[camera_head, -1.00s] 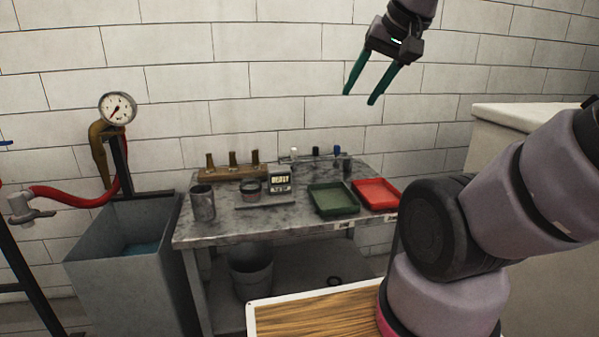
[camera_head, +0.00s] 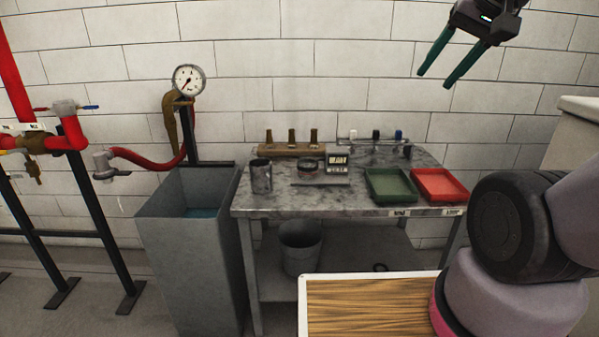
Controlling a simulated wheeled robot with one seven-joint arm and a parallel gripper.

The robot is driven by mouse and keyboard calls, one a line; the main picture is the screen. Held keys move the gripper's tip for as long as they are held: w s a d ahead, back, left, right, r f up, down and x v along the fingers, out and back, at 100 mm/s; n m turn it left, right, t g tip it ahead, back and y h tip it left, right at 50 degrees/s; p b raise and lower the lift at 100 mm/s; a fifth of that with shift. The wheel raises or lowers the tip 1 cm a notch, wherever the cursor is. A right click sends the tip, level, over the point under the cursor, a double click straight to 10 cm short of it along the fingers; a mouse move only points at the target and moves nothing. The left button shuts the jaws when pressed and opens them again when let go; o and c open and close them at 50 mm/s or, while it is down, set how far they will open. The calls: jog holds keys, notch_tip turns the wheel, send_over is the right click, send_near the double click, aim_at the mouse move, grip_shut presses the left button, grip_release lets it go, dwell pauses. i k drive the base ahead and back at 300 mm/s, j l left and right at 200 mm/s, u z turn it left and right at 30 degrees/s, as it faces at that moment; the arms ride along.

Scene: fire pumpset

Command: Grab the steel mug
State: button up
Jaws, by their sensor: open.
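The steel mug (camera_head: 261,176) is a grey metal cylinder standing upright near the left front corner of the grey workbench (camera_head: 330,200). I cannot make out a handle at this size. My gripper (camera_head: 433,79) is at the upper right of the view, raised well above the bench and far to the right of the mug. Its two green fingers are apart and point down to the left. Nothing is between them.
A grey tank (camera_head: 190,250) with a gauge (camera_head: 188,80) above it stands left of the bench. A green tray (camera_head: 391,185) and a red tray (camera_head: 439,185) lie at the right. A wooden rack (camera_head: 292,149) stands behind the mug. A bucket (camera_head: 300,247) is underneath.

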aim_at(263, 178)
jog(key=i+j+u, duration=0.1)
jog(key=i+u, duration=0.15)
jog(key=u, duration=0.15)
jog(key=i+u, duration=0.2)
jog(key=u, duration=0.15)
jog(key=i+u, duration=0.25)
jog(key=u, duration=0.15)
